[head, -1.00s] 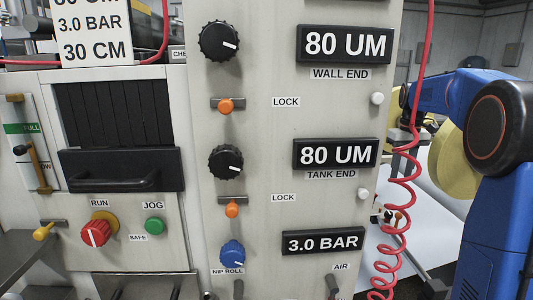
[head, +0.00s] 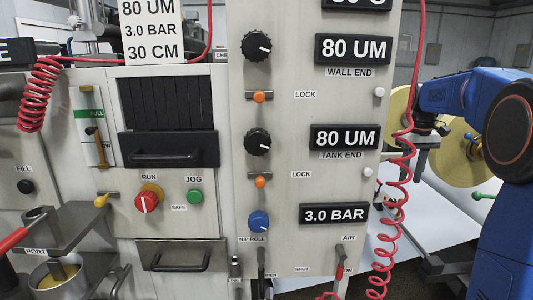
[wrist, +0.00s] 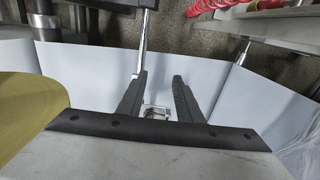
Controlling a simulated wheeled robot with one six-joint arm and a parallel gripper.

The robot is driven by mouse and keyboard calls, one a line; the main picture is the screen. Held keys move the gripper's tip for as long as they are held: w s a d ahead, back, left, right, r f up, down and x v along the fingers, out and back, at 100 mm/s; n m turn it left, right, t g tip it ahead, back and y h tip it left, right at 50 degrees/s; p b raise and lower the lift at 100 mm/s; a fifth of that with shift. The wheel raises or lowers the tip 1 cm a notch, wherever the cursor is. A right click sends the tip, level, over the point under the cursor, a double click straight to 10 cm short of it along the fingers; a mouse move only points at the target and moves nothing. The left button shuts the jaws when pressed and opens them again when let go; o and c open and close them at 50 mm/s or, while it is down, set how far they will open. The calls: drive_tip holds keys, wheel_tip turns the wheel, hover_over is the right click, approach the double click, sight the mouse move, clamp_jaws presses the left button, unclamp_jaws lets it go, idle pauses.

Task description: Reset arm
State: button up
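My gripper (wrist: 159,75) shows in the wrist view with its two dark fingers apart and nothing between them. Beyond the fingers are white sheet-like surfaces and dark floor. In the head view my blue arm (head: 456,94) is bent at the right edge, beside the control panel (head: 290,190). Its end reaches left to behind the red coiled hose, where the fingers are hard to make out.
A red coiled hose (head: 385,245) hangs at the panel's right edge. A yellow roll (head: 458,160) stands behind my arm. The panel carries dark knobs, a blue knob (head: 258,221) and displays. At lower left, a pot (head: 58,275) stands below a metal shelf.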

drive_tip(key=s+a+t, duration=0.1)
drive_tip(key=s+a, duration=0.5)
drive_tip(key=s, duration=0.4)
drive_tip(key=s+a+t, duration=0.1)
drive_tip(key=s+a, duration=0.6)
drive_tip(key=s, duration=0.3)
drive_tip(key=s+a+f+t, duration=0.1)
drive_tip(key=s+a+f, duration=0.1)
drive_tip(key=s+f, duration=0.4)
drive_tip(key=s+a+f+t, duration=0.1)
drive_tip(key=s+a+f, duration=0.2)
drive_tip(key=s, duration=0.9)
wheel_tip(320, 180, down, 3)
drive_tip(key=shift+s+a+f+m+t, duration=0.1)
drive_tip(key=shift+s+a+m+t, duration=0.05)
drive_tip(key=shift+a+m+t, duration=0.15)
